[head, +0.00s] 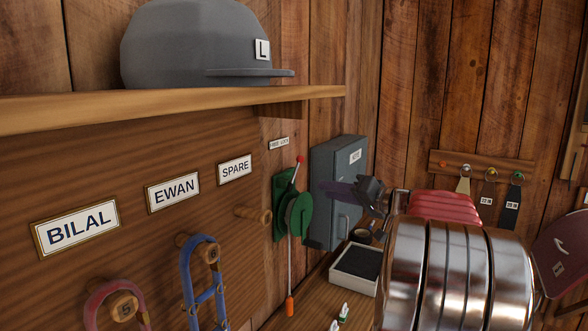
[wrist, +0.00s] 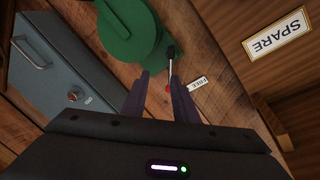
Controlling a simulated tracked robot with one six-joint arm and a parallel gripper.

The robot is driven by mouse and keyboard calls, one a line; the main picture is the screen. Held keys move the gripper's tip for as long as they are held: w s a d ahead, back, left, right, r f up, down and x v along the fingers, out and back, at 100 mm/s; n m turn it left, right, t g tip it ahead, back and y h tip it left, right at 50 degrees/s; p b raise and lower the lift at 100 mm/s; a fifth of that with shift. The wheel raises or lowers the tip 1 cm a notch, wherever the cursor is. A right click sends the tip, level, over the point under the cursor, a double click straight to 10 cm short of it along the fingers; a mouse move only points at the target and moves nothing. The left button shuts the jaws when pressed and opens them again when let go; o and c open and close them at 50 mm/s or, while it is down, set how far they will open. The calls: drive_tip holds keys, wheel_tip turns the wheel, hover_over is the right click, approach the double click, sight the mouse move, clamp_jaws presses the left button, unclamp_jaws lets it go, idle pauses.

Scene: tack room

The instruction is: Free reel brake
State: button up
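The green reel (head: 297,214) is mounted on the plank wall, with a white cord hanging down to an orange end (head: 289,306). Its brake lever (head: 296,172) has a red knob and stands up, leaning slightly right, under a small label (head: 278,143). The wrist view shows the reel (wrist: 130,28), the dark lever (wrist: 171,52) and a label reading FREE (wrist: 198,83). My gripper (wrist: 161,76) is open. The red knob (wrist: 168,89) shows between its fingers, nearer the right one; contact cannot be told. In the head view my gripper (head: 340,190) is right of the lever.
A grey cabinet (head: 338,160) stands just behind my gripper. A wooden shelf (head: 180,105) with a grey cap (head: 190,45) juts out at upper left. Halters hang on pegs below. A white-rimmed tray (head: 352,288) sits on the bench.

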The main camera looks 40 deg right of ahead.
sight(298, 167)
drive_tip(key=r, duration=0.1)
drive_tip(key=r+n+t, duration=0.1)
drive_tip(key=r, duration=0.1)
drive_tip(key=shift+w+d+r+n, duration=0.15)
drive_tip(key=shift+d+r+n, duration=0.15)
drive_tip(key=shift+d, duration=0.1)
drive_tip(key=w, duration=0.4)
drive_tip(key=w+a, duration=0.1)
drive_tip(key=w, duration=0.8)
drive_tip(key=shift+w+a, duration=0.15)
drive_tip(key=shift+w, duration=0.25)
drive_tip(key=shift+c, duration=0.2)
clamp_jaws()
drive_tip(key=shift+f, duration=0.1)
idle(0.6)
